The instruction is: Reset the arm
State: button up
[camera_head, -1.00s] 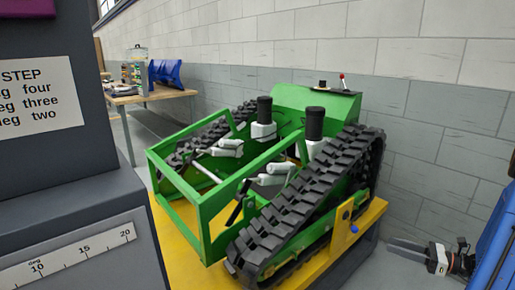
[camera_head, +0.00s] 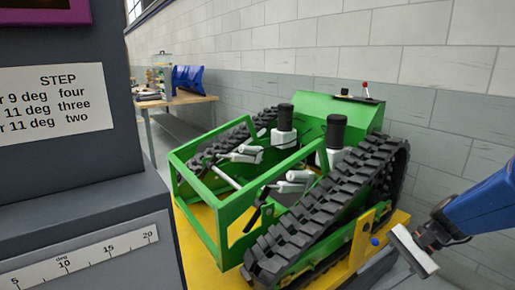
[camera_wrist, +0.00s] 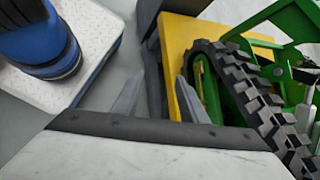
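My gripper (camera_head: 412,252) is at the lower right of the head view, beside the green tracked carrier (camera_head: 228,225) and in front of its yellow base (camera_head: 360,240). My blue arm link (camera_head: 485,208) comes in from the right edge. In the wrist view, the two grey fingers of my gripper (camera_wrist: 162,85) stand apart with nothing between them. The yellow base (camera_wrist: 203,40) and a black track (camera_wrist: 255,100) of the carrier show beyond and to the right of the fingers. The fingertips are hard to make out in the head view.
A dark grey cabinet with a STEP sign (camera_head: 55,102) and a degree scale (camera_head: 85,260) fills the left side. A wooden table (camera_head: 178,101) with a blue part (camera_head: 188,79) stands at the back. A pale block wall (camera_head: 440,90) runs behind the carrier.

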jog(key=s+a+r+n+t+h, duration=0.2)
jog(key=s+r+n+t+h, duration=0.2)
jog(key=s+n, duration=0.7)
jog(key=shift+r+n+t+h, duration=0.3)
jog(key=shift+r+n+h, duration=0.5)
jog(key=shift+r+h, duration=1)
jog(key=shift+s+f+h, duration=0.1)
jog(key=shift+f+h, duration=0.3)
